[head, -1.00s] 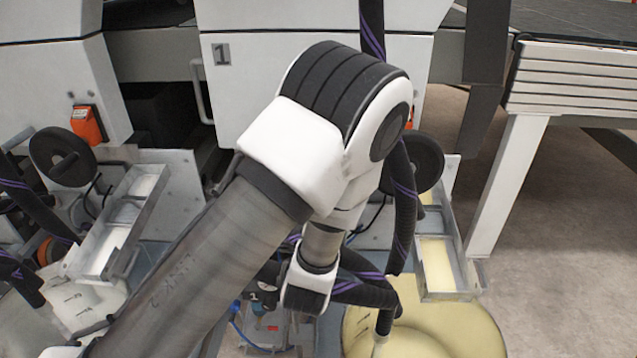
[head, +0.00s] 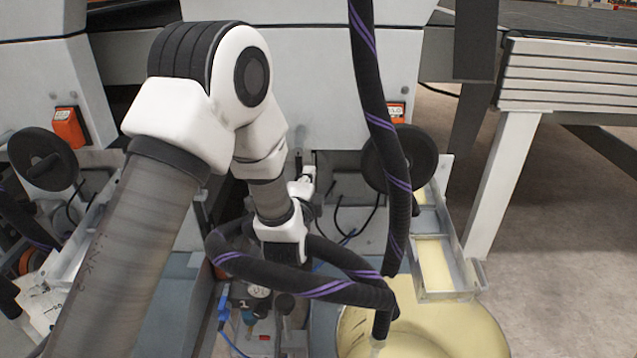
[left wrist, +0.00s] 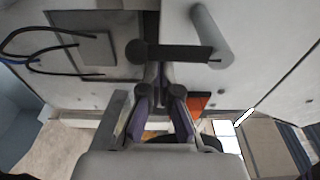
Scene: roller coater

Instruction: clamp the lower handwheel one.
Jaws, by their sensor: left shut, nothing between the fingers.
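A black handwheel (head: 400,158) stands on the right machine side, partly covered by my hose in the head view. Another black handwheel (head: 45,158) is at the far left. I cannot tell which is the lower handwheel one. In the left wrist view, a black crank arm (left wrist: 180,53) with a round end and a pale cylindrical grip (left wrist: 212,36) lies just beyond my fingertips. My left gripper (left wrist: 160,76) is shut and empty near this crank arm; touching or apart is unclear. In the head view, its fingers are hard to make out. My right gripper is not in view.
A yellow round tub (head: 450,325) and a metal tray (head: 447,285) are at lower right. Orange counters (head: 68,127) sit on the machine panels. Thin dark cables (head: 368,222) hang behind my left arm. Open floor lies at right.

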